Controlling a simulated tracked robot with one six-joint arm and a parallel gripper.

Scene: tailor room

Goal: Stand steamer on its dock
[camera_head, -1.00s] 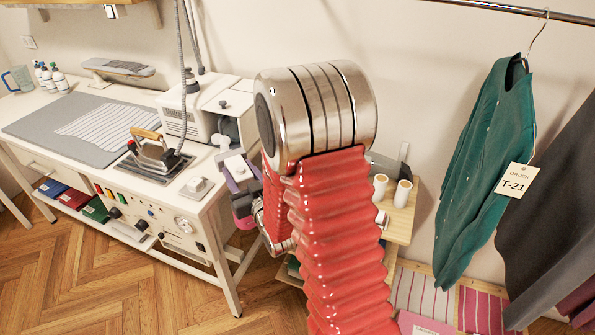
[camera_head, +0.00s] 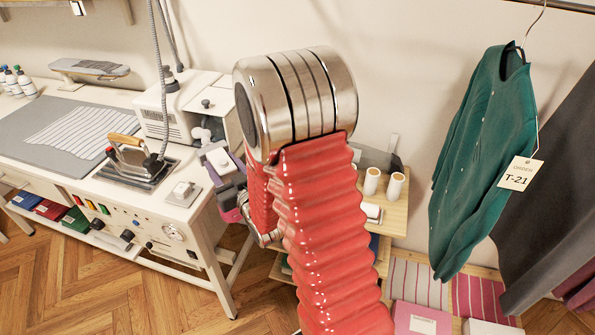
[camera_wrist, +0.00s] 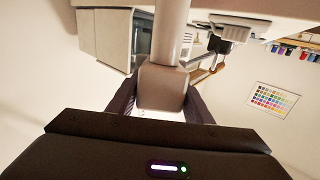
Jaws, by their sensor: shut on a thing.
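My gripper (camera_head: 215,158) is beyond my red arm, above the right end of the white work table (camera_head: 214,218). In the wrist view, its dark fingers (camera_wrist: 160,108) are shut on a beige and white body that I take to be the steamer (camera_wrist: 163,88). A white cylindrical part of it extends away from the fingers. In the head view, a small white rounded part of the steamer (camera_head: 203,136) shows above the gripper; the rest is mostly hidden. A small white block with a raised square, possibly the dock (camera_head: 183,194), sits near the table's right front corner, apart from the gripper.
An iron (camera_head: 130,158) on a dark plate stands left of the white block. A white boiler (camera_head: 172,112) with a hose stands behind. White spools (camera_head: 396,187) stand on a wooden shelf to the right. A green garment (camera_head: 487,160) hangs at the right.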

